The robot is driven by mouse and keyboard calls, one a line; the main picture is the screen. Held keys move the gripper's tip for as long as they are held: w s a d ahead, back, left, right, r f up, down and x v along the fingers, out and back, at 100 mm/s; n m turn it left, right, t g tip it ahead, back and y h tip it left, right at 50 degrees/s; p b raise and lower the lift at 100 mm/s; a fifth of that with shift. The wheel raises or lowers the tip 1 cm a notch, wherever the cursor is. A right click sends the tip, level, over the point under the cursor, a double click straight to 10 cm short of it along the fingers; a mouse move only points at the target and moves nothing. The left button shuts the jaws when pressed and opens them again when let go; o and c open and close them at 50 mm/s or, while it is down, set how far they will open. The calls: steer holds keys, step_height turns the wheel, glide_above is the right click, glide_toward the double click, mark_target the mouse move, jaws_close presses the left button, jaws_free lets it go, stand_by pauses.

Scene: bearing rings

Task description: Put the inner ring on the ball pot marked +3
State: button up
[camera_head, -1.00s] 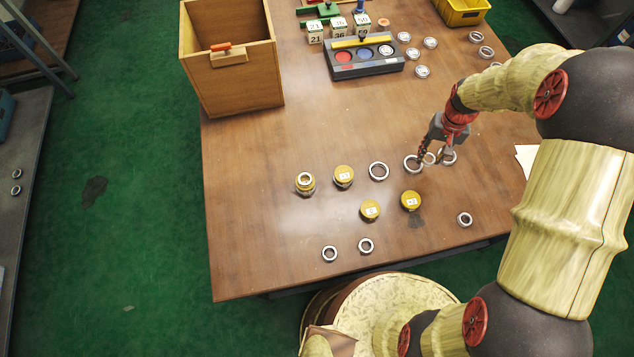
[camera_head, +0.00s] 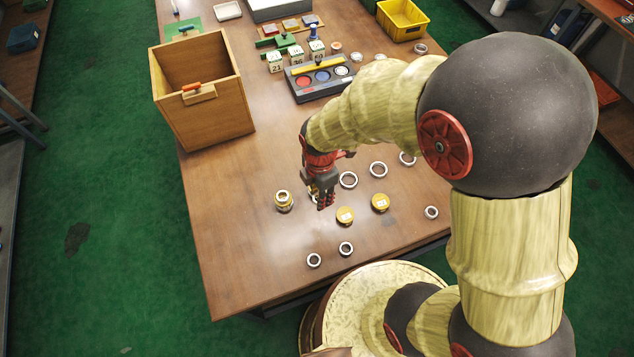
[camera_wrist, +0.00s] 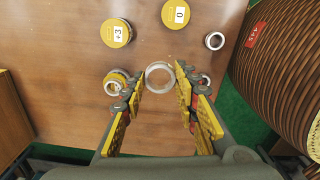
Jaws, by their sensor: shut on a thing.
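The ball pot marked +3 (camera_wrist: 117,33) is a round yellow-lidded pot, apart from and above-left of my gripper in the wrist view. My gripper (camera_head: 325,204) hangs over the table among the pots in the head view and hides most of the pot behind it. In the wrist view, my gripper (camera_wrist: 158,76) is shut on a silver ring (camera_wrist: 160,66), held between the fingertips. Another pot (camera_head: 284,204) has a ring on its top; it also shows in the wrist view (camera_wrist: 112,76), left of the fingers. A pot marked 0 (camera_wrist: 168,18) stands beside the +3 pot.
A wooden crate (camera_head: 205,112) and a dark tray (camera_head: 320,87) stand farther back.

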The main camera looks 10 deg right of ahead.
steer(key=w+f+n, duration=0.1)
steer(key=w+f, duration=0.1)
steer(key=w, duration=0.1)
steer(key=w+f+n, duration=0.2)
steer(key=w+f, duration=0.1)
steer(key=w+d+f+n, duration=0.1)
steer(key=w+f, duration=0.2)
steer(key=shift+w+n+b, duration=0.35)
steer(key=shift+w+n, duration=0.05)
steer(key=shift+w+f, duration=0.15)
steer(key=shift+f, duration=0.75)
steer(key=shift+w+f, duration=0.1)
steer(key=shift+f, duration=0.75)
steer(key=shift+f+b, duration=0.1)
steer(key=shift+b, duration=0.2)
steer(key=o, duration=1.2)
steer(key=shift+c, duration=0.2)
